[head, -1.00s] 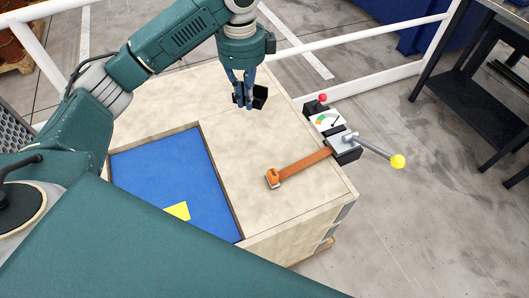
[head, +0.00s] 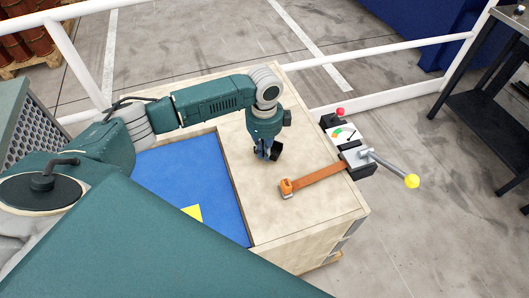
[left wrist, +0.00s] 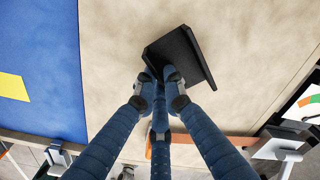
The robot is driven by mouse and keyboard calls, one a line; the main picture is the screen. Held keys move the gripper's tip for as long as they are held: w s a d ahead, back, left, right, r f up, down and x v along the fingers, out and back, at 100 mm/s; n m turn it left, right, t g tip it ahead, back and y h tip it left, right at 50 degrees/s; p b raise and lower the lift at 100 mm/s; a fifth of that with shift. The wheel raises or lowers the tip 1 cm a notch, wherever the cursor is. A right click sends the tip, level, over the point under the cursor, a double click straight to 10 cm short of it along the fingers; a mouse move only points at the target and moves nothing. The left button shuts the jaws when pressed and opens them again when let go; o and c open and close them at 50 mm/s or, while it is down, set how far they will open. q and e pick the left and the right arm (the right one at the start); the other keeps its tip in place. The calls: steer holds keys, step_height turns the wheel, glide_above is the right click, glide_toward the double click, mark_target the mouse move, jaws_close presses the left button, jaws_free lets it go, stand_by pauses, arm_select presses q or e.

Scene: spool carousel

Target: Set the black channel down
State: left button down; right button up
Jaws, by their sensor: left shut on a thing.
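The black channel (head: 277,152) is a short dark angled piece. My left gripper (head: 267,153) is shut on it, over the pale wooden top of the crate (head: 262,205). In the left wrist view the channel (left wrist: 182,52) sticks out beyond the blue fingers of my left gripper (left wrist: 160,80), with a raised edge on its right side. I cannot tell whether its underside touches the wood. My right gripper is not in view.
A blue recessed area (head: 190,180) with a yellow patch lies left. Bare wood surrounds the channel.

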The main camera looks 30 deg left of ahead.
arm_select(q)
steer(key=shift+f, duration=0.55)
steer(key=shift+f, duration=0.2)
steer(key=c, duration=1.8)
jaws_free()
steer(key=shift+c, duration=0.2)
steer(key=shift+r, duration=0.1)
step_height(320, 180, up, 12)
steer(key=b, duration=0.1)
steer(key=shift+r, duration=0.15)
